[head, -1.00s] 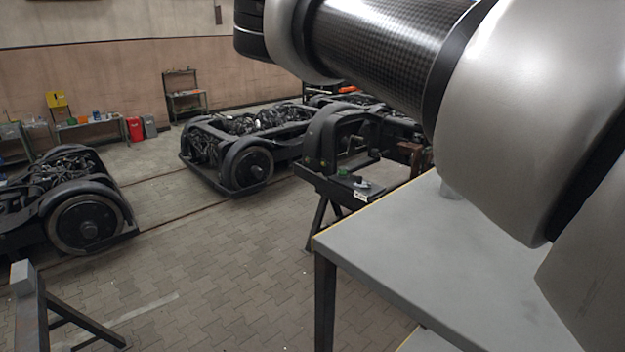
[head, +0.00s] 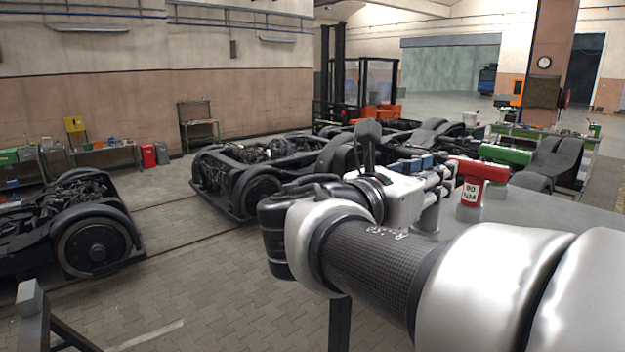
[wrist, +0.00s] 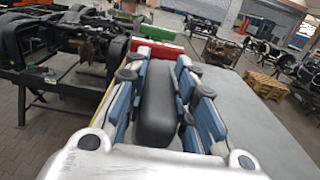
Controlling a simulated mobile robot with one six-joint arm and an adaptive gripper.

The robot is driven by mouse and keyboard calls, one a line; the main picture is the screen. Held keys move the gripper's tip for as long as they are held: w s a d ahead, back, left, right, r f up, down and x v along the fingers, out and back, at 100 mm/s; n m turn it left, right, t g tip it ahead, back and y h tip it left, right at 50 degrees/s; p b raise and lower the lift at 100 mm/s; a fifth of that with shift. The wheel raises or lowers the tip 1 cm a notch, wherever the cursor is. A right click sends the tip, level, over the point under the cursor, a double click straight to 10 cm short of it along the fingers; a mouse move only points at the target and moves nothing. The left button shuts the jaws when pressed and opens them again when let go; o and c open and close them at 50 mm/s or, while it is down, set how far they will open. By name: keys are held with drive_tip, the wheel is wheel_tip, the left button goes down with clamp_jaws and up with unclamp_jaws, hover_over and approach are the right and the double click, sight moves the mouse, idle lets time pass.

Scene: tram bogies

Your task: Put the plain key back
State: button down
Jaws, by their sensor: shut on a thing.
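My gripper (head: 438,172) is at the middle right of the head view, over the near edge of a grey table, with its fingers pointing right. In the wrist view, its blue-padded fingers (wrist: 165,68) are shut on a dark grey rounded bar (wrist: 157,105), which may be the plain key. In the head view the fingers hide most of that bar. A short grey post (head: 428,218) stands on the table below the fingers. I cannot tell whether anything touches it.
A red block (head: 474,168) on a labelled stand is just past the fingertips, and a green block (head: 506,155) is behind it. The grey table (head: 545,208) is clear to the right. Dark bogies (head: 238,172) stand beyond on the paved floor.

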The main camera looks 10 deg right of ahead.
drive_tip(key=shift+s+f, duration=0.1)
drive_tip(key=shift+f, duration=0.5)
drive_tip(key=shift+f, duration=0.2)
drive_tip(key=c, duration=1.3)
unclamp_jaws()
drive_tip(key=shift+c, duration=0.2)
drive_tip(key=shift+a, duration=0.1)
drive_tip(key=shift+r, duration=0.25)
drive_tip(key=b+v, duration=0.1)
drive_tip(key=v, duration=1.1)
